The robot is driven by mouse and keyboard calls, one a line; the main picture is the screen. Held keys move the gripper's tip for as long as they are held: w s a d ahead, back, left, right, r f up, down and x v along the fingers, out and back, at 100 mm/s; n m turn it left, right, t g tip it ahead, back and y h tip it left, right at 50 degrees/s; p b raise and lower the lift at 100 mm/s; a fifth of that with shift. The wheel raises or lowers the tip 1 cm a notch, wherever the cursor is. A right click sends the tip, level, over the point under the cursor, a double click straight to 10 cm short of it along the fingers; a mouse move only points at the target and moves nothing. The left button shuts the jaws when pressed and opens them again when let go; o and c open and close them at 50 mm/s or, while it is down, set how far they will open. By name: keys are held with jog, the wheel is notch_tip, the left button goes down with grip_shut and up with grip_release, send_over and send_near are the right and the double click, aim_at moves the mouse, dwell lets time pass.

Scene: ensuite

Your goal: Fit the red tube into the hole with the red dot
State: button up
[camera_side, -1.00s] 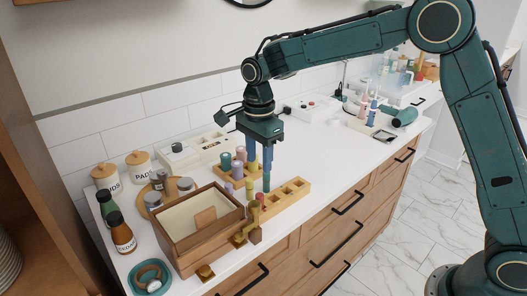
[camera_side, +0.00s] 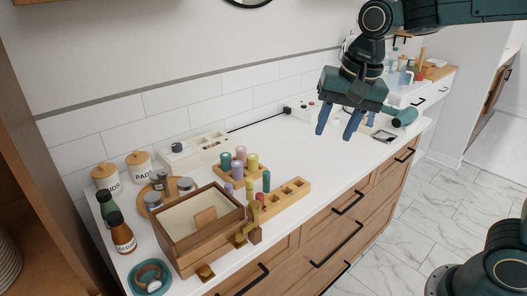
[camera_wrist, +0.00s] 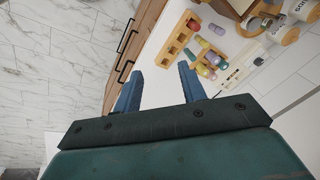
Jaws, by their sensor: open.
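A small red tube (camera_side: 260,197) stands at the left end of the wooden hole block (camera_side: 299,188), close to a dark green tube (camera_side: 266,181). In the wrist view the red tube (camera_wrist: 193,24) shows at the far end of the block (camera_wrist: 172,47). Several of the block's square holes look empty. I cannot make out a red dot. My gripper (camera_side: 335,131) is open and empty, raised above the counter well to the right of the block. Its two blue fingers (camera_wrist: 160,72) are spread in the wrist view.
A wooden tray (camera_side: 224,172) with pink, teal, yellow and lilac tubes stands behind the block. A teal hairdryer (camera_side: 405,117) lies at the right. The counter between block and gripper is clear.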

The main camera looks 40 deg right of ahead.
jog(key=s+d+f+n+t, duration=0.1)
jog(key=s+n, duration=0.3)
jog(key=s, duration=0.4)
jog(key=s+d+n+t, duration=0.1)
jog(key=s+d+n, duration=0.1)
jog(key=s+n, duration=0.3)
jog(key=s, duration=0.3)
jog(key=shift+s+d+f+t, duration=0.2)
jog(key=shift+d+f+t, duration=0.1)
jog(key=shift+f+t, duration=0.1)
